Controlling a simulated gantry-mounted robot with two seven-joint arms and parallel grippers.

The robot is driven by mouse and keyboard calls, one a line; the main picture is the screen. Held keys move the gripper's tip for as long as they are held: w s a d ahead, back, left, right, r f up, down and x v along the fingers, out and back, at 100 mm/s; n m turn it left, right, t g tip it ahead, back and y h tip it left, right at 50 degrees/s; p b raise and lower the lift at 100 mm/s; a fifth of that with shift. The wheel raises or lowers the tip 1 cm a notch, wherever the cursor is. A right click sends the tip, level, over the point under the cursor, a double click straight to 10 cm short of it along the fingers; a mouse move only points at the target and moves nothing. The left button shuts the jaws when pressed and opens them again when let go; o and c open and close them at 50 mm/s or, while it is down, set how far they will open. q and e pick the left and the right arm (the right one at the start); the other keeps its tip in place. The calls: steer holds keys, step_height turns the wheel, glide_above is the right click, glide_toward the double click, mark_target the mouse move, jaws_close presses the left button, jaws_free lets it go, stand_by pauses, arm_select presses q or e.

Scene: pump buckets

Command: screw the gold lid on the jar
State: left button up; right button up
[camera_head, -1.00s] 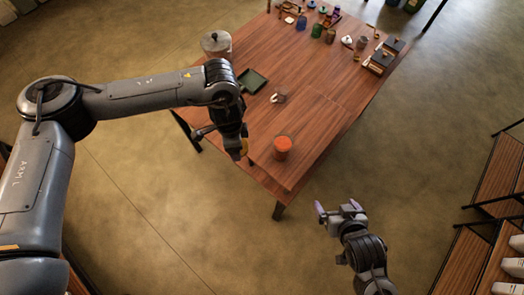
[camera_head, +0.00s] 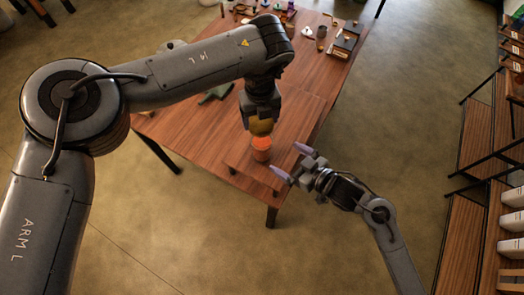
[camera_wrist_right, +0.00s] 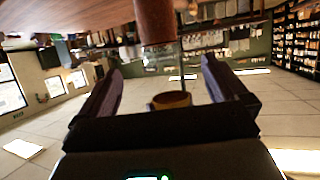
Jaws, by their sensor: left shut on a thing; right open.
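The gold lid (camera_head: 261,126) is held in my left gripper (camera_head: 262,118), which is shut on it and points down. Below it, the jar (camera_head: 261,147) with orange contents stands near the table's front edge. In the right wrist view, which looks upside down, the jar (camera_wrist_right: 155,28) hangs from the top and the lid (camera_wrist_right: 170,100) appears apart from it. My right gripper (camera_head: 289,161) is open and empty, just to the right of and below the jar. Its two fingers also frame the jar in the right wrist view (camera_wrist_right: 162,66).
The wooden table (camera_head: 185,130) has clear room left of the jar. Several small items stand at the far end. Shelving (camera_head: 470,165) lines the right side.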

mark_target(269, 147)
arm_select(q)
steer(key=shift+w+d+r, duration=0.1)
steer(key=shift+d+r, duration=0.05)
steer(key=shift+d, duration=0.05)
arm_select(e)
steer(key=shift+w, duration=0.1)
steer(key=x, duration=1.2)
steer(key=shift+r, duration=0.1)
steer(key=shift+c, duration=0.2)
steer(key=c, duration=1.5)
arm_select(q)
steer(key=shift+f, duration=2.5)
